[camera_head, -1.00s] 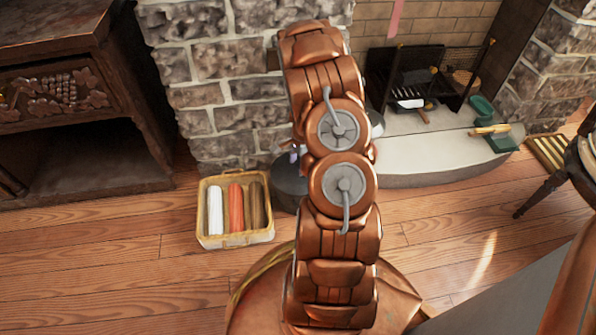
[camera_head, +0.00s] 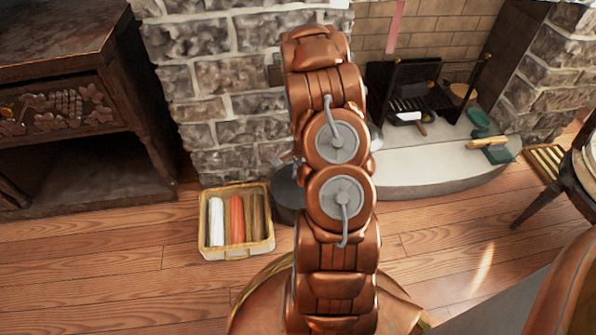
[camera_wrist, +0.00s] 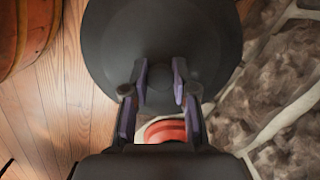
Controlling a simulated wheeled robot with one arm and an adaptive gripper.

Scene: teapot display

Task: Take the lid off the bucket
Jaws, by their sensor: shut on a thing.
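The dark grey bucket (camera_head: 287,192) stands on the wood floor beside the stone wall in the head view, largely hidden by my arm. In the wrist view, a broad dark round lid (camera_wrist: 205,25) fills the upper middle. My gripper (camera_wrist: 161,84) reaches over it with purple-padded fingers on either side of a dark part at its middle, and is shut on it. The finger contact is dark and hard to make out. I cannot tell whether the lid is clear of the bucket's rim.
A yellow basket (camera_head: 206,240) with white, orange and brown rolls stands left of the bucket. A pale hearth (camera_head: 425,172) lies to the right. In the wrist view, a red round thing (camera_wrist: 167,130) shows below the fingertips. Open floor lies in front of the basket.

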